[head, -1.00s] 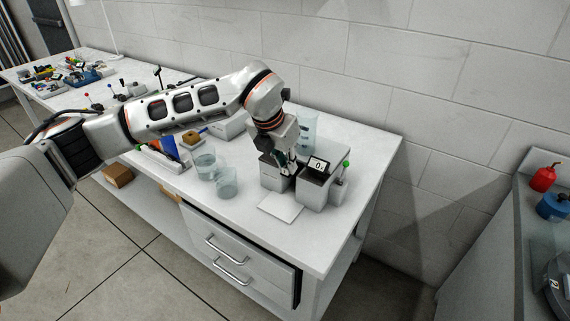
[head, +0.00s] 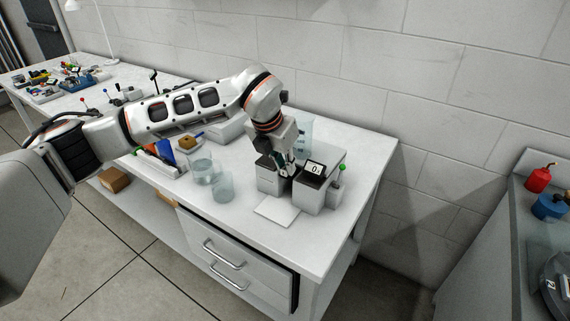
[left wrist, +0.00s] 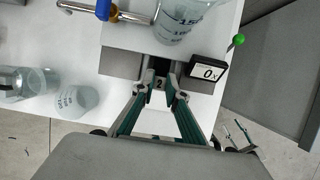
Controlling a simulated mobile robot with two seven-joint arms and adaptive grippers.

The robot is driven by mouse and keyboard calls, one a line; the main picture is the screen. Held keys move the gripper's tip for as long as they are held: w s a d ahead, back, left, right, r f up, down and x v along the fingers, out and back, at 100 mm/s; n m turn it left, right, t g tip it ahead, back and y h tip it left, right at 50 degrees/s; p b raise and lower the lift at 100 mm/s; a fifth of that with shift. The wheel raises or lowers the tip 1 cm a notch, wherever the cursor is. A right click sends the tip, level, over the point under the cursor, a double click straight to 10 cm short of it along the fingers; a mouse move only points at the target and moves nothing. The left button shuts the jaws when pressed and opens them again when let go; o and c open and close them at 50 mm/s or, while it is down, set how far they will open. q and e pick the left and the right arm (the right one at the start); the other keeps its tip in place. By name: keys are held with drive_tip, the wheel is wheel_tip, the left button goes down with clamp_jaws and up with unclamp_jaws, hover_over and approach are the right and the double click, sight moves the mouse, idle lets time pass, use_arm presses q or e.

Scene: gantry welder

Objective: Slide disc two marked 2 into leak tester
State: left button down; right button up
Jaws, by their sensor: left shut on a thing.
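The leak tester (head: 311,193) is a grey boxy device with a small display reading 0 and a green-knobbed lever, near the right end of the white bench. Its display (left wrist: 208,72) also shows in the left wrist view. My left gripper (head: 285,170) points down at the tester's slot between its two blocks. My right gripper is not in view.
A graduated beaker (left wrist: 181,18) stands close behind the tester. Two glass beakers (head: 203,172) (head: 223,187) stand left of it. A white plate (head: 277,210) lies in front. A grey counter with red and blue cans (head: 539,179) is at the right.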

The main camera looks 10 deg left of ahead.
use_arm(q)
drive_tip(key=c, duration=1.9)
unclamp_jaws()
drive_tip(key=v, duration=1.2)
